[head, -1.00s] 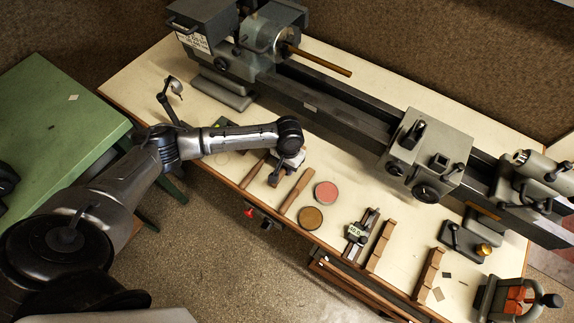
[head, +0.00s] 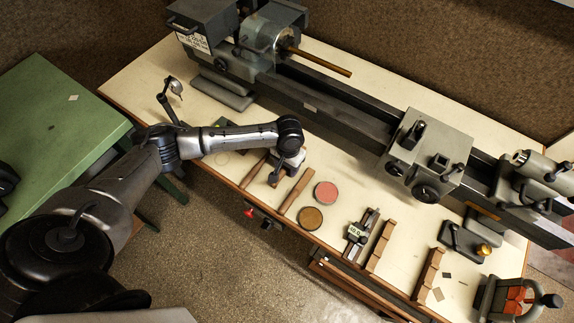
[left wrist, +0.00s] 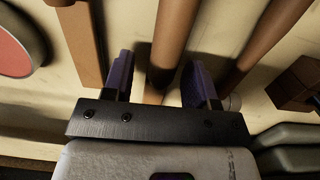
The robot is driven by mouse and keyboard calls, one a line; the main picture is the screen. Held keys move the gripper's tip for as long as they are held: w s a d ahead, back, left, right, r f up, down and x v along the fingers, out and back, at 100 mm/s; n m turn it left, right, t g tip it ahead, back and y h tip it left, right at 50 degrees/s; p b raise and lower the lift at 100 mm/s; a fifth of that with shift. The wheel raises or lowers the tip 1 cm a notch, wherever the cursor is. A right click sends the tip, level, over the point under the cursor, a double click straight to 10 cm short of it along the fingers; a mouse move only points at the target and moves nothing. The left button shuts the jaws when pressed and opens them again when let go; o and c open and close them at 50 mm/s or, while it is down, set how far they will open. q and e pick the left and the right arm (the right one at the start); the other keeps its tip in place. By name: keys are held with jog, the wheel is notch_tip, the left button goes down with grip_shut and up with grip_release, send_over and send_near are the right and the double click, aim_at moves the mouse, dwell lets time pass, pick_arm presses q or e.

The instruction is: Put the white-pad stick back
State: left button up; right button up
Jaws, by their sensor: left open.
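My left gripper (head: 277,176) is over the bench's front edge among several brown sticks. In the left wrist view the gripper (left wrist: 160,78) is open, with its two purple-lined fingers apart. A round brown stick (left wrist: 172,42) runs between the fingers, with a pale patch near its lower end. I cannot tell whether the fingers touch it, or clearly make out a white pad. A second round stick (left wrist: 268,42) lies to the right of the fingers. A flat wooden piece (left wrist: 84,42) lies to the left. My right gripper is in neither view.
A red round tin (head: 326,193) and a brown one (head: 311,218) are right of the sticks. A grey lathe (head: 335,100) runs along the back of the cream bench (head: 140,95). A caliper-like gauge (head: 358,235) and notched wooden blocks (head: 381,246) stand farther right.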

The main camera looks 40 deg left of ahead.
pick_arm(q)
notch_tip(320, 180, up, 12)
jog(key=w+p, duration=0.1)
jog(key=shift+a+f+p, duration=0.15)
jog(key=shift+p, duration=0.2)
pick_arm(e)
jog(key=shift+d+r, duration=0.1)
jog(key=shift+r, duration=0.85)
